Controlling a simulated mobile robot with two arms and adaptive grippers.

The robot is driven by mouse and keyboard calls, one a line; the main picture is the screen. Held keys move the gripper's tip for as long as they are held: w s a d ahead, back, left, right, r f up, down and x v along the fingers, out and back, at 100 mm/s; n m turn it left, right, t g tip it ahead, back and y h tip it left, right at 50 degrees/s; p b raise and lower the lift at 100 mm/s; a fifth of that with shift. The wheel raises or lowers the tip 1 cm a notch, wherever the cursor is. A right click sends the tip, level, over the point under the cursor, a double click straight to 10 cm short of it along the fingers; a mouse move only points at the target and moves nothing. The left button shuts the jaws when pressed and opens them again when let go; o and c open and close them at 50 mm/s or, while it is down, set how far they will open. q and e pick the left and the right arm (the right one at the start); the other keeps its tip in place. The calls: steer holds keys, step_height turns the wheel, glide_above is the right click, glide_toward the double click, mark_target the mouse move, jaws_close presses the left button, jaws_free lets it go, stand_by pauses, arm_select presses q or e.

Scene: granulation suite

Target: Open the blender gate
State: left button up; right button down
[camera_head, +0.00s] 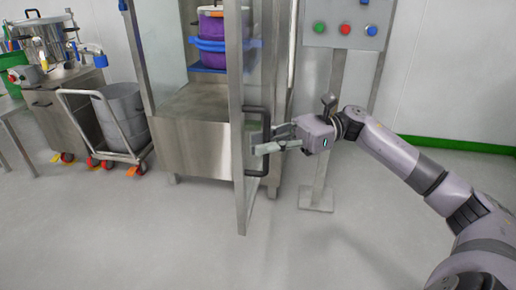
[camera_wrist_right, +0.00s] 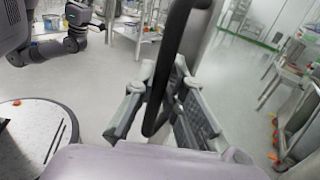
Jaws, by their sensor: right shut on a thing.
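The blender gate (camera_head: 235,90) is a tall clear panel in a steel frame, at the front of a steel cabinet in the head view. It stands ajar, swung out from the cabinet front. Its black bar handle (camera_head: 265,160) also shows large in the wrist view (camera_wrist_right: 165,75). My right gripper (camera_head: 268,141) reaches in from the right and is shut on the handle. In the wrist view its two fingers (camera_wrist_right: 160,112) lie on either side of the bar.
A purple and blue container (camera_head: 209,45) sits inside the cabinet (camera_head: 195,130). A control post (camera_head: 322,160) with coloured buttons stands close behind my right gripper. A trolley with a steel drum (camera_head: 122,115) is at the left. The floor in front of the gate is clear.

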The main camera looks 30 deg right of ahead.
steer(key=shift+s+d, duration=0.2)
steer(key=shift+d, duration=0.05)
stand_by(0.3)
steer(key=c, duration=1.6)
jaws_free()
steer(key=shift+c, duration=0.2)
steer(key=shift+d, duration=0.1)
steer(key=s+d, duration=0.2)
steer(key=d, duration=0.9)
steer(key=shift+d, duration=0.35)
steer(key=shift+w, duration=0.1)
